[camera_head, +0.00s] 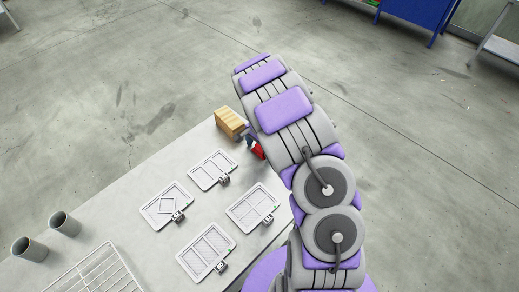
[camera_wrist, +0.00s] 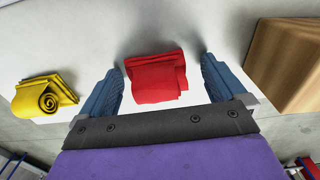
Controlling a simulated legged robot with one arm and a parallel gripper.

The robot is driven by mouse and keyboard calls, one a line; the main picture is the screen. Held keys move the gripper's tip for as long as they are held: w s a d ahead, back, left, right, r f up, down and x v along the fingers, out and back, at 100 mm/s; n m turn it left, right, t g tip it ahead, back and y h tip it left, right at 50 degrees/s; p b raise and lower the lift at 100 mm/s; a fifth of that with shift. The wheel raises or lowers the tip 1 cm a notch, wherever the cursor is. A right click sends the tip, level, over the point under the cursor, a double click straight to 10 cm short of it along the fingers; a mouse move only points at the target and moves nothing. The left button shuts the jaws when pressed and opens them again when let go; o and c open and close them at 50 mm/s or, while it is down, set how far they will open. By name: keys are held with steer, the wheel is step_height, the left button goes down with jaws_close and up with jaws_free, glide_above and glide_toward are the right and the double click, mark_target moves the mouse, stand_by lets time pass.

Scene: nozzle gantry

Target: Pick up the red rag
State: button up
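The red rag (camera_wrist: 157,78) is a folded or rolled cloth on the pale table top. In the wrist view it lies between the two blue fingers of my gripper (camera_wrist: 161,82). The fingers are spread, with a gap showing on both sides of the rag. In the head view, part of the red rag (camera_head: 258,151) shows beside my arm near the table's far edge. My arm hides most of the gripper there.
A rolled yellow rag (camera_wrist: 44,94) lies left of my gripper in the wrist view. A wooden block (camera_head: 230,122) stands close by at the table edge. Several white trays (camera_head: 212,170), two grey cups (camera_head: 65,223) and a wire rack (camera_head: 97,272) are on the table (camera_head: 130,205).

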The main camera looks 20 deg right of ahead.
steer(key=shift+d, duration=0.75)
steer(key=c, duration=0.6)
steer(key=shift+c, duration=0.6)
steer(key=shift+a, duration=0.25)
steer(key=c, duration=0.3)
steer(key=shift+a, duration=0.35)
steer(key=r+p, duration=0.1)
steer(key=r, duration=0.9)
steer(key=shift+d+p, duration=0.2)
steer(key=shift+p, duration=0.2)
